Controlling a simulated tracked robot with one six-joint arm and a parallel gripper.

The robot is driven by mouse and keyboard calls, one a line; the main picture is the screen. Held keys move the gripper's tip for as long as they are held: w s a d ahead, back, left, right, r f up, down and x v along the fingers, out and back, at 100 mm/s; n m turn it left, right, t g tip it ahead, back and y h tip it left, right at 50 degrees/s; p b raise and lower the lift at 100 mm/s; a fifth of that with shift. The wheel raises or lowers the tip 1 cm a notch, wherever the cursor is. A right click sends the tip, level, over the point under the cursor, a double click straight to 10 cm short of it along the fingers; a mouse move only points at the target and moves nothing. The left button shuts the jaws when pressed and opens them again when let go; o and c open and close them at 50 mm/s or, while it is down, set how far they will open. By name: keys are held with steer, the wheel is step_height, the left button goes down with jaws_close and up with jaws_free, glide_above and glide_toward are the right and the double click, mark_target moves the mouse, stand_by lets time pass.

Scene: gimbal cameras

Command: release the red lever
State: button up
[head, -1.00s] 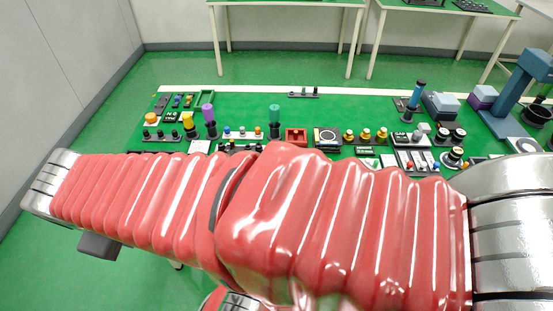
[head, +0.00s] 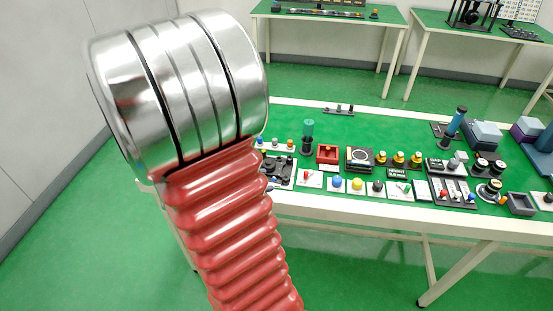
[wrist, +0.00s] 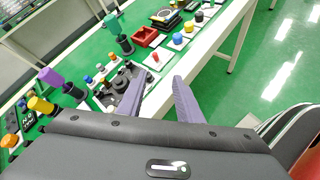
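A small red lever (head: 305,175) stands on a white plate near the front edge of the green table in the head view. It also shows in the wrist view (wrist: 155,57), beyond my fingertips; its exact tilt is too small to tell. Another small red-tipped control (head: 443,194) sits on a dark panel further right, and I cannot tell its type. My gripper (wrist: 158,78) is open, its two purple-grey fingers apart with nothing held between them. It is over the front edge of the table, apart from the lever. My gripper is out of the head view.
Blue (head: 337,183) and yellow (head: 357,184) knobs stand right of the lever. A red open box (head: 327,153) and a tall green-topped handle (head: 308,130) stand behind it. A dark joystick-like panel (wrist: 125,85) lies near my fingers. The floor in front is clear.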

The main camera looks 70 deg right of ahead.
mark_target(305, 173)
steer(key=s+d+f+n, duration=0.1)
steer(key=d+f+n, duration=0.1)
steer(key=s+d+f+n+h, duration=0.1)
steer(key=d+f, duration=0.1)
steer(key=d, duration=0.1)
steer(key=s+d+f+n+h, duration=0.1)
steer(key=d+f+n, duration=0.1)
steer(key=f, duration=0.1)
steer(key=shift+d+n, duration=0.2)
steer(key=shift+n, duration=0.1)
steer(key=x, duration=1.3)
steer(key=shift+s+d+f, duration=0.1)
steer(key=shift+s+d, duration=0.15)
steer(key=shift+d, duration=0.05)
jaws_close()
